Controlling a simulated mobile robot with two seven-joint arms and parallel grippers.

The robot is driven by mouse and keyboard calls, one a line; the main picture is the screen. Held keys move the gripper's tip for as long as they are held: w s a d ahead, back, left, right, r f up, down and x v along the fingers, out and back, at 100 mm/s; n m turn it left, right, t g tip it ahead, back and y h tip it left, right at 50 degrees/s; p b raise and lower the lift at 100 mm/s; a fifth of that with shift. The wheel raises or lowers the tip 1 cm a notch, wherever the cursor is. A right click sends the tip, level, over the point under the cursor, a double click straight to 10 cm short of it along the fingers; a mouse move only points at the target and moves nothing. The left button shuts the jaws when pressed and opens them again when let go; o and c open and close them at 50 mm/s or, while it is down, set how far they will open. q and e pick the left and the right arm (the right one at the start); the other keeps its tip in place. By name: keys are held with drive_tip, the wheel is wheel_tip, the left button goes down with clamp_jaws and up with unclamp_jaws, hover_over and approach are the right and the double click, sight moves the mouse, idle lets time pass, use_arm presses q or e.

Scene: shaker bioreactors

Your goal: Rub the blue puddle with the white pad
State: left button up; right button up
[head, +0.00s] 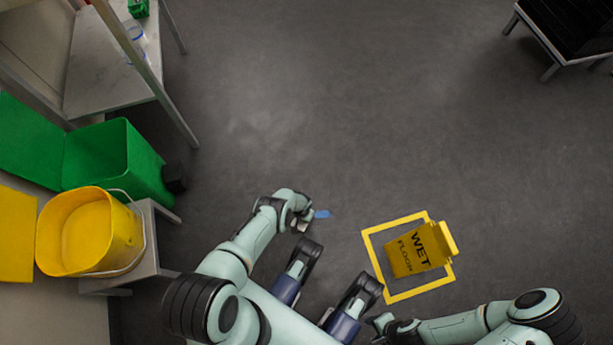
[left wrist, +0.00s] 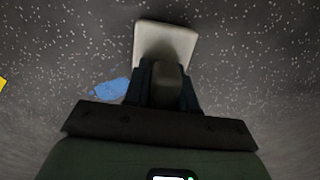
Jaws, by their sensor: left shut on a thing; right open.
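The blue puddle (head: 323,214) is a small flat patch on the dark grey floor, just right of my left gripper (head: 302,221) in the head view. In the left wrist view the puddle (left wrist: 112,89) lies left of my fingers, partly hidden behind them. My left gripper (left wrist: 166,82) is shut on the white pad (left wrist: 165,42), a pale square-cornered piece seen beyond the fingertips. The pad appears beside the puddle; I cannot tell whether it touches the floor. My right gripper (head: 378,322) is open and empty near the bottom of the head view, away from the puddle.
A yellow wet-floor sign (head: 416,250) stands inside a yellow floor outline (head: 372,252), right of the puddle. A yellow bucket (head: 128,235) on a low stand and a green bin (head: 120,165) are at the left. The floor beyond the puddle is clear.

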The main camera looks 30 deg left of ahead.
sight(295, 219)
use_arm(q)
drive_tip(key=shift+s+a+f+p, duration=0.1)
drive_tip(key=shift+s+a+p, duration=0.2)
drive_tip(key=shift+s+a, duration=0.85)
drive_tip(key=shift+s+a+f, duration=0.15)
drive_tip(key=shift+s+a, duration=0.65)
drive_tip(key=shift+s, duration=0.2)
drive_tip(key=shift+s+a+f, duration=0.1)
drive_tip(key=shift+s+a, duration=0.65)
drive_tip(key=shift+s, duration=0.25)
drive_tip(key=shift+w+a+f+b, duration=0.2)
drive_tip(key=shift+w+a+b, duration=0.5)
drive_tip(key=shift+b, duration=0.1)
drive_tip(key=shift+w+d+r+b, duration=0.15)
drive_tip(key=shift+w+d+b, duration=0.75)
drive_tip(key=shift+w+d, duration=1.5)
drive_tip(key=shift+w, duration=0.25)
drive_tip(key=shift+w+d, duration=1.15)
drive_tip(key=shift+w, duration=0.25)
